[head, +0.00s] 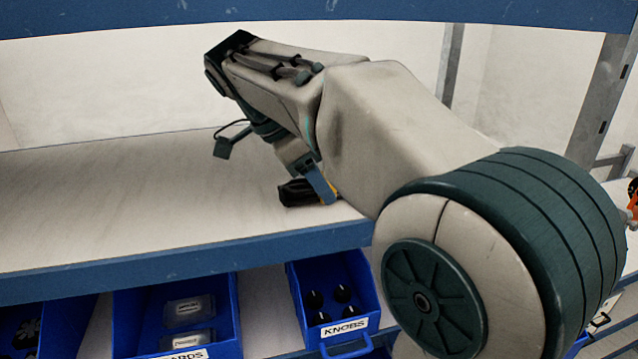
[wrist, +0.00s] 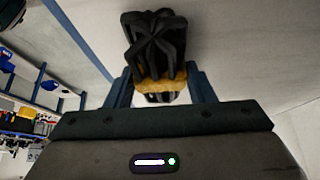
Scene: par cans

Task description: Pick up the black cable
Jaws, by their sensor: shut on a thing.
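The black cable (head: 298,193) is a coiled bundle with a yellow band, low over the pale shelf near its front edge. It also shows in the wrist view (wrist: 155,40), between the two blue fingers. My gripper (head: 322,186) points down and is shut on the cable; in the wrist view my gripper (wrist: 162,88) has one finger on each side of the bundle by the yellow band. I cannot tell whether the bundle touches the shelf. My arm hides part of the shelf behind it.
The shelf (head: 110,200) is bare to the left. A blue shelf beam (head: 330,12) crosses above my arm. Below are blue bins, one labelled KNOBS (head: 344,328) with several black knobs. A metal upright (head: 598,95) stands at the right.

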